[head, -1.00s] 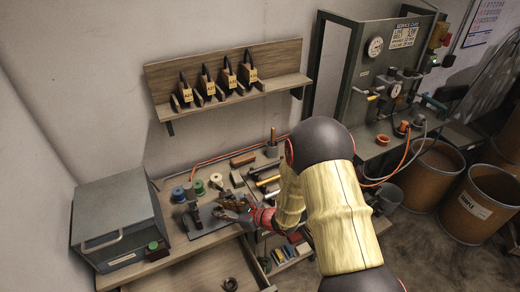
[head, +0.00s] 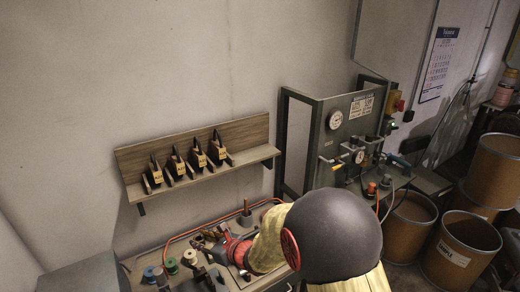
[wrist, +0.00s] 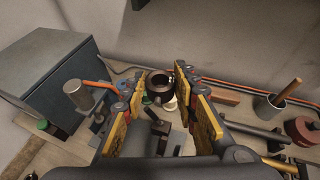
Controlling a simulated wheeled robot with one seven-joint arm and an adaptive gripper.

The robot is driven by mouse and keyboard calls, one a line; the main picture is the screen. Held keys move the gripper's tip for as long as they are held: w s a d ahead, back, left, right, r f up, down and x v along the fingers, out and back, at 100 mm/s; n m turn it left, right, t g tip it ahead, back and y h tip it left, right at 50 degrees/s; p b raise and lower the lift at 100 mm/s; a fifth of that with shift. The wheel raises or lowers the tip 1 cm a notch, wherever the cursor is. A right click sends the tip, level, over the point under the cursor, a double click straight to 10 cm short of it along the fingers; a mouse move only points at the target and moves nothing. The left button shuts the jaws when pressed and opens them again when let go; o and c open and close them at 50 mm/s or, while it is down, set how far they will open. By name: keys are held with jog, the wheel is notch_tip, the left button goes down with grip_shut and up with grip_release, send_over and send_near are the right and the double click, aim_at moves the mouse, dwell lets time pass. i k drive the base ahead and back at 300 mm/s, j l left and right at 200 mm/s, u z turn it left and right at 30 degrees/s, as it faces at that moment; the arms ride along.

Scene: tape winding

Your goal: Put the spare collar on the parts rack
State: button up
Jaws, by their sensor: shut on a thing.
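My gripper (wrist: 160,88) is in the middle of the wrist view, its yellow-sided fingers on either side of a dark ring-shaped collar (wrist: 159,79). It is shut on this collar, with the collar's round opening visible. In the head view my gripper (head: 212,240) is above the back of the workbench, below the wall shelf; the collar is too small to make out clearly there. The wooden wall shelf (head: 205,178), which looks like the parts rack, carries several dark tagged parts (head: 197,155) in a row. Its right end has bare room.
Coloured spools (head: 171,265) stand on the bench at left. A grey metal box (wrist: 48,68) stands at the bench's left end. A pot with a wooden handle (wrist: 270,107) stands at right. An orange hose runs along the wall. The service panel (head: 345,140) and brown drums (head: 460,248) are farther right.

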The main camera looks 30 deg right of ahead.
aim_at(252, 154)
jog(key=i+l+z, duration=0.1)
jog(key=l, duration=0.3)
jog(key=i+l+z, duration=0.1)
jog(key=l, duration=0.35)
jog(key=i+l+z, duration=0.1)
jog(key=l, duration=0.3)
